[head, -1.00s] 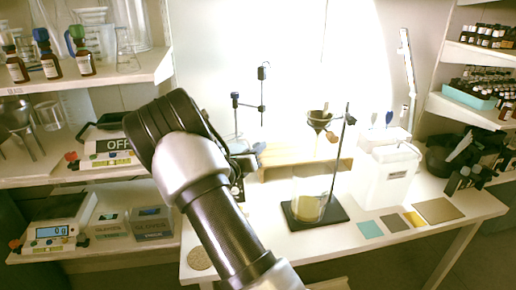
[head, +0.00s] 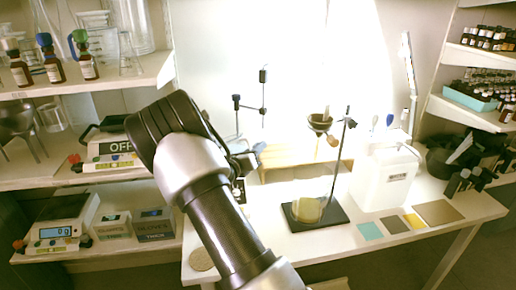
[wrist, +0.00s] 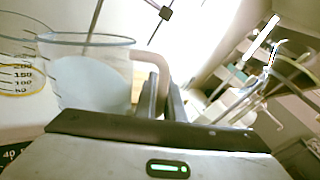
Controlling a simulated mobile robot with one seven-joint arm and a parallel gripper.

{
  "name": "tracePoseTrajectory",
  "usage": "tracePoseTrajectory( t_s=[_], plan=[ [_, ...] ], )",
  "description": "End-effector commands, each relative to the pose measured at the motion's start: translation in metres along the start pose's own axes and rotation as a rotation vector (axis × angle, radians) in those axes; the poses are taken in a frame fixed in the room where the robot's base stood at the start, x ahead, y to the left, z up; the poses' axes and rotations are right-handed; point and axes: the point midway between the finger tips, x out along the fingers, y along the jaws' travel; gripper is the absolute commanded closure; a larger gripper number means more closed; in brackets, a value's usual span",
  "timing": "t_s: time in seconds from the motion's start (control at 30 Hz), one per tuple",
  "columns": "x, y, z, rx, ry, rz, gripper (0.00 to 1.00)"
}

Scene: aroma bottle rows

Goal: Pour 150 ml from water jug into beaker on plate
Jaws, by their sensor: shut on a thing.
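The water jug (wrist: 88,82) is clear, with a pale wide rim and a light handle (wrist: 146,58), in the left half of the wrist view. Pale water shows inside it. My gripper (wrist: 164,98) is shut on the jug's handle. A clear beaker (wrist: 18,72) with black volume marks and a yellow line low on its wall is at the left edge, partly cut off. The jug overlaps the beaker in this view; I cannot tell whether they touch. Part of a dark panel with digits (wrist: 12,154) shows below the beaker. In the head view my arm hides the jug and gripper.
A black stand (head: 325,216) with a glass vessel (head: 306,209) is on the white table. A white container (head: 384,180) and coloured tiles (head: 395,224) are to its right. Shelves with bottles and scales (head: 62,228) are at left.

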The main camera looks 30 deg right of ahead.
Motion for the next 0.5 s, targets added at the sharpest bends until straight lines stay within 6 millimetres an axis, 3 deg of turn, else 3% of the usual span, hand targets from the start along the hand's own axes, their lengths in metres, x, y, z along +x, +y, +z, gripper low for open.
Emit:
tracePoseTrajectory(
  t_s=[0.5],
  plan=[
    [0.0004,0.0001,0.0065,-0.025,0.003,-0.001,1.0]
  ],
)
